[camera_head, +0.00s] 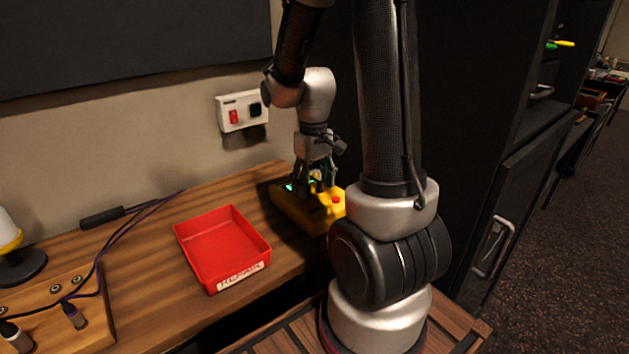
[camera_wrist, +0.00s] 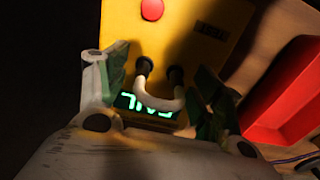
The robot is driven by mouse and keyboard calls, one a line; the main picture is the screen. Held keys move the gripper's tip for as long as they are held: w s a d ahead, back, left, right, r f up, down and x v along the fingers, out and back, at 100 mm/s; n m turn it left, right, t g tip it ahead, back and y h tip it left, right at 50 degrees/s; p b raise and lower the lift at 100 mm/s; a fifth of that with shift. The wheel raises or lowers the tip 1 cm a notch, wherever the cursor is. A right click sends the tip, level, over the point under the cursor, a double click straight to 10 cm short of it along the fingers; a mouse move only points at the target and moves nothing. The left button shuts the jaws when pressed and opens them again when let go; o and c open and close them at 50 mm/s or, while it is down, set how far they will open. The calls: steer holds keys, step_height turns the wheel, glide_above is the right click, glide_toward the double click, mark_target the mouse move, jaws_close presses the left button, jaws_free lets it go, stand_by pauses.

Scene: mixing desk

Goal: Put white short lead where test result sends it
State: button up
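The yellow tester (camera_head: 306,213) stands on the desk under my gripper (camera_head: 317,184). In the wrist view the tester (camera_wrist: 180,30) has a red button and a green lit display (camera_wrist: 130,101) that appears upside down and seems to read FAIL. The white short lead (camera_wrist: 158,101) makes a U shape, with both black ends in the tester. My gripper (camera_wrist: 163,85) is open, with one finger on each side of the lead and gaps between.
A wooden box with sockets and plugged cables (camera_head: 60,310) is at the left front, near a lamp-like stand (camera_head: 15,255). Bare desk lies around the red tray; a dark cabinet stands at right.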

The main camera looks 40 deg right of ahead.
mark_target(314, 170)
steer(key=c, duration=1.3)
steer(key=shift+r, duration=3)
